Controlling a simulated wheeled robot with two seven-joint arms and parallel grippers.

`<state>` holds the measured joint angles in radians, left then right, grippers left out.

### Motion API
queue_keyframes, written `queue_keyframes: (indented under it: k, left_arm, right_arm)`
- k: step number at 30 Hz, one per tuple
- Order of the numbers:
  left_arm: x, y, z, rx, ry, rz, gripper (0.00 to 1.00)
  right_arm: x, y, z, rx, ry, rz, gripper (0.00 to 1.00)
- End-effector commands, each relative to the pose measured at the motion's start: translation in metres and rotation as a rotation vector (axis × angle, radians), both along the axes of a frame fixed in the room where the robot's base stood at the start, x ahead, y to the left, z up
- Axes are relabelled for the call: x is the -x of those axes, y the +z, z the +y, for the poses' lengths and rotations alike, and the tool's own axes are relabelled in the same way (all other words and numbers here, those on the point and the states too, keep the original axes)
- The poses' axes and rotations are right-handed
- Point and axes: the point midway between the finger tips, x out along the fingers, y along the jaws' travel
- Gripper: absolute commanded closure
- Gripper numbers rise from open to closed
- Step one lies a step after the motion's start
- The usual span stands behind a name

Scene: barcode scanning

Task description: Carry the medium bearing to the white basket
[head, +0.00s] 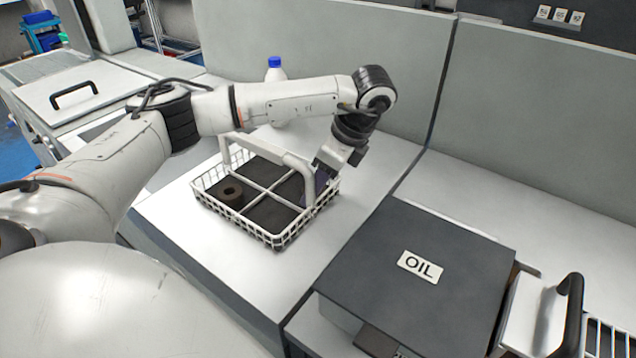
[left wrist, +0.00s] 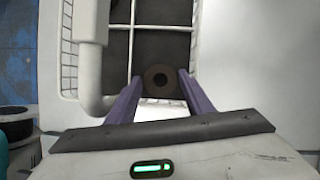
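The white wire basket (head: 278,240) stands on the light worktop, with dark floors in its compartments. My left gripper (head: 318,188) points down into the basket's right end, beside the handle. In the left wrist view a dark brown bearing (left wrist: 160,81) lies between the fingertips of my left gripper (left wrist: 160,78), over the basket's end compartment. I cannot tell whether the fingers press on it. This bearing is hidden in the head view. My right gripper is not in view.
The basket's thick white handle (head: 270,150) arches over it, close to my left gripper. A dark box marked OIL (head: 410,290) stands to the right. A bottle with a blue cap (head: 274,72) stands behind my left arm. The worktop in front of the basket is clear.

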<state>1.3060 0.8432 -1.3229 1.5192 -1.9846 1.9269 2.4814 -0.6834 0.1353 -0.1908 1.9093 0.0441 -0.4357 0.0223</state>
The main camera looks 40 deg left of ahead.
Motion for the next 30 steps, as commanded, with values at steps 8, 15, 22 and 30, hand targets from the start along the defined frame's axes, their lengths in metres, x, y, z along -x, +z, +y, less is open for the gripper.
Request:
queue_keyframes:
  k: [8, 15, 22, 30]
  left_arm:
    - [-0.003, 0.018, -0.007, 0.001, -0.002, -0.004, 0.53]
    - [-0.010, 0.071, -0.026, -0.001, -0.002, -0.006, 0.53]
    - [-0.013, 0.104, -0.040, -0.001, -0.001, -0.003, 0.53]
    - [-0.014, 0.113, -0.044, 0.000, 0.001, 0.000, 0.53]
  right_arm:
    - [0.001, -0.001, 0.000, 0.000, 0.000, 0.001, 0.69]
    - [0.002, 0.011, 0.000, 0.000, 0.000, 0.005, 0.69]
    - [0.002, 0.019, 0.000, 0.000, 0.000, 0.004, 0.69]
    - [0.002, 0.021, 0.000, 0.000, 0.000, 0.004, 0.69]
